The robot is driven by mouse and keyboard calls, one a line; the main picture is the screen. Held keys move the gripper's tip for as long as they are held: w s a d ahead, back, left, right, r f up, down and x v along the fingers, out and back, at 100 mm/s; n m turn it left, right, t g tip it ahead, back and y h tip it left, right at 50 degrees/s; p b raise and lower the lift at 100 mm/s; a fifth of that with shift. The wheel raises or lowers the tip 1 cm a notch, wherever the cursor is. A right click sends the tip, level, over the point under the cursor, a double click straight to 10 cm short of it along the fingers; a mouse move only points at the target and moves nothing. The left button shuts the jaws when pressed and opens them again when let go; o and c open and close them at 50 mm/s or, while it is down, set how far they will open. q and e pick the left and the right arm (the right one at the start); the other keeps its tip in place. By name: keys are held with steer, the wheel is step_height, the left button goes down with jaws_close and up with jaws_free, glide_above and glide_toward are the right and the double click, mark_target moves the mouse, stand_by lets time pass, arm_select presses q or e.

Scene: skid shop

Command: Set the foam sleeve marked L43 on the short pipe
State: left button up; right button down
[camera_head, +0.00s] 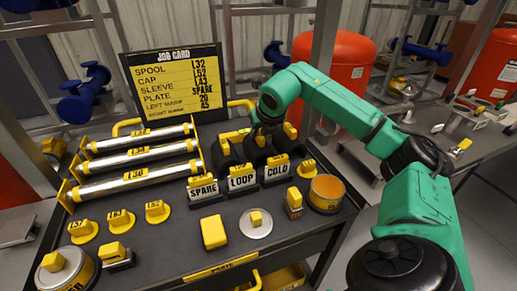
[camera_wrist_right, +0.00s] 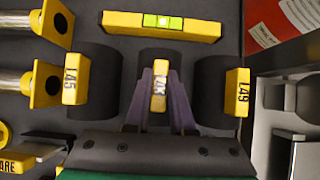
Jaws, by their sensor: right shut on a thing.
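My right gripper (camera_head: 262,131) is at the row of black foam sleeves behind the sign plates. In the right wrist view its purple fingers (camera_wrist_right: 160,85) are shut on the yellow tag of the middle sleeve (camera_wrist_right: 160,58). That tag's marking is partly covered and I cannot read it fully. The sleeve sits between a sleeve tagged L45 (camera_wrist_right: 98,65) and one tagged L49 (camera_wrist_right: 212,80), in line with both. Three bright pipes lie on a yellow rack on the left; the far pipe (camera_head: 140,138) looks shortest in the head view. My left gripper is not in view.
A job card board (camera_head: 173,78) stands at the back. SPARE, LOOP and COLD plates (camera_head: 241,178) stand before the sleeves. A yellow level (camera_wrist_right: 150,26) lies beyond them. Yellow tagged pieces, a yellow block (camera_head: 214,232), a round plate (camera_head: 256,224) and an orange-topped tin (camera_head: 327,193) occupy the front.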

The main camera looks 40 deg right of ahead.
stand_by(0.3)
step_height(320, 180, up, 7)
steer(key=p, duration=0.6)
steer(key=shift+r, duration=0.1)
stand_by(0.5)
